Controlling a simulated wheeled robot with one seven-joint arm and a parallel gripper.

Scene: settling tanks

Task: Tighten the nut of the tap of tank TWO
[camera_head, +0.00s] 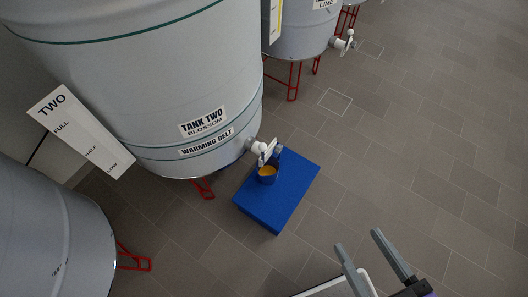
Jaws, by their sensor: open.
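Tank TWO (170,85) is a large pale grey drum labelled "TANK TWO BLOSSOM" and "WARMING BELT", on red legs. Its white tap (264,149) sticks out low on the right side of the drum. The nut appears to be the pale ring (251,144) where the tap meets the drum; it is too small to tell how tight it sits. My gripper (358,244) is at the bottom right, its two grey fingers apart and nothing between them. It is well to the lower right of the tap and touches nothing visible.
A blue block (296,185) stands on the floor below the tap. On it is a small dark cup (267,177) with amber contents, under the tap. Another tank (300,28) with a tap stands behind, and one (50,250) at lower left. The tiled floor (430,150) at right is clear.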

